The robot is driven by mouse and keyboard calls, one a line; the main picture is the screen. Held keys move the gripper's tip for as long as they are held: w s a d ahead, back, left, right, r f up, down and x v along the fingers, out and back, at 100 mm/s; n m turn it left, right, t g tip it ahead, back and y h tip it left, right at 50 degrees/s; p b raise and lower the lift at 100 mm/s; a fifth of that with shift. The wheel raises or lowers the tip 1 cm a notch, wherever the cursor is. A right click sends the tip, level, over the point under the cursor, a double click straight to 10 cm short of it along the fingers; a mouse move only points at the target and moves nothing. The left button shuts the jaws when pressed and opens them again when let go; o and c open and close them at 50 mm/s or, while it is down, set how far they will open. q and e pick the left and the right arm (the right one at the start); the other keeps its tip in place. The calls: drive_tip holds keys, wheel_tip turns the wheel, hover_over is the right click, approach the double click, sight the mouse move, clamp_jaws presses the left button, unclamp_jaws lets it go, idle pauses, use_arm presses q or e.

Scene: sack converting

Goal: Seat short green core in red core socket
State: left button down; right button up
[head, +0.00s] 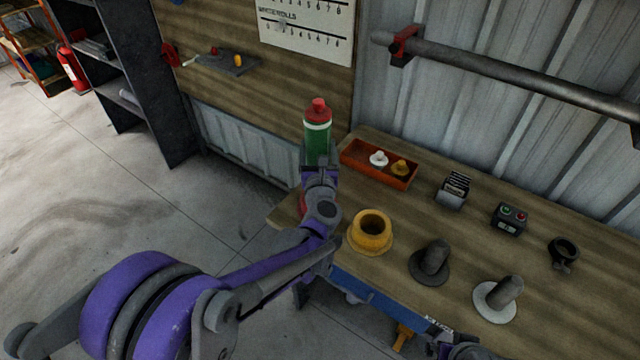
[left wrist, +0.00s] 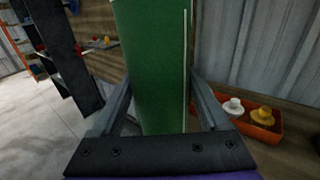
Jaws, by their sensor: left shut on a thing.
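My left gripper (head: 318,165) is shut around the lower part of a green core (head: 317,143) and holds it upright at the table's far left end. The core has a pale band and a red knobbed top (head: 318,110) in the head view. In the left wrist view the green core (left wrist: 155,70) stands between the two fingers. A small red patch (head: 303,205) shows beside my left wrist at the table edge. My arm hides most of it, so I cannot tell whether it is the red socket. My right gripper's fingers are not in view.
On the table stand a yellow flanged socket (head: 370,230), a dark post (head: 432,260) and a grey post on a white base (head: 500,295). Behind are an orange-red tray (head: 360,162) with white and yellow pieces, a card holder (head: 453,190) and a button box (head: 509,218).

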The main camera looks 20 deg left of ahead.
use_arm(q)
wheel_tip(320, 180, down, 8)
drive_tip(key=shift+s+r+b, duration=0.15)
drive_tip(key=shift+r+b, duration=0.1)
drive_tip(key=shift+b, duration=0.05)
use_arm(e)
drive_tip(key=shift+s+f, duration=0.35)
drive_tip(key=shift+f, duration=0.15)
use_arm(q)
drive_tip(key=shift+f, duration=0.1)
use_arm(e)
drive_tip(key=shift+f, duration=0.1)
use_arm(q)
unclamp_jaws()
